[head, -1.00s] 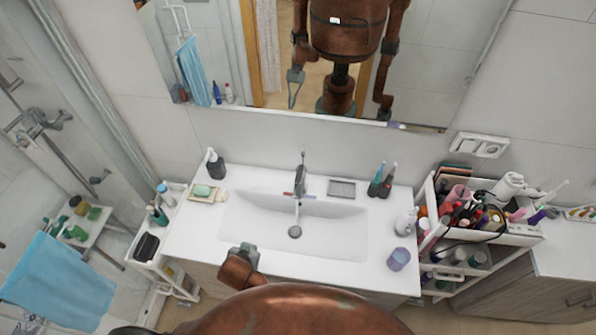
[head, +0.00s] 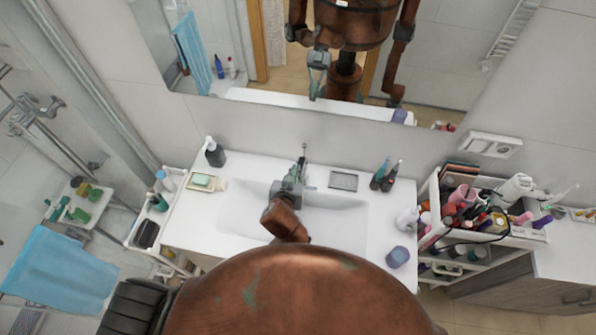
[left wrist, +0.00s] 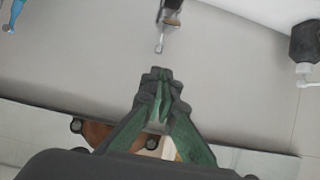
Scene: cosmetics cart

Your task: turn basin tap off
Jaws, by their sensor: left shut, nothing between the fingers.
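The basin tap (head: 304,149) stands at the back middle of the white basin (head: 345,222). Only its top shows in the head view; my left gripper (head: 298,170) covers the rest. In the left wrist view the tap (left wrist: 172,12) is at the top, with its thin lever (left wrist: 159,47) pointing toward my fingertips. My left gripper (left wrist: 160,76) is shut and empty, with a small picture gap between its tips and the lever. Whether water runs is hidden behind my arm. My right gripper is not directly in view.
A dark soap dispenser (head: 214,154) and a soap dish (head: 203,182) stand left of the basin. A grey tray (head: 343,181), toothbrushes (head: 384,178) and a purple cup (head: 397,257) are on the right. The mirror (head: 440,70) is behind the tap.

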